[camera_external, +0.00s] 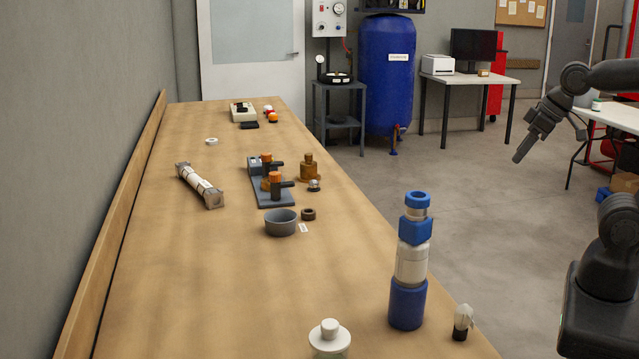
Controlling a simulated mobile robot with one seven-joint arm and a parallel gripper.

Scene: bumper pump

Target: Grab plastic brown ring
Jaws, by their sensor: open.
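A small dark brown ring (308,214) lies flat on the long wooden bench (215,285), just right of a grey bowl (281,224). A small white label lies between the ring and the front of the bowl. My gripper (521,155) is at the upper right, over the floor and off the right side of the bench. It points down and to the left, open and empty, well apart from the ring. Its fingers are small and dark in this view.
A tall blue and white bottle-like pump (410,262) stands at the bench's right edge. The bench's left front is clear.

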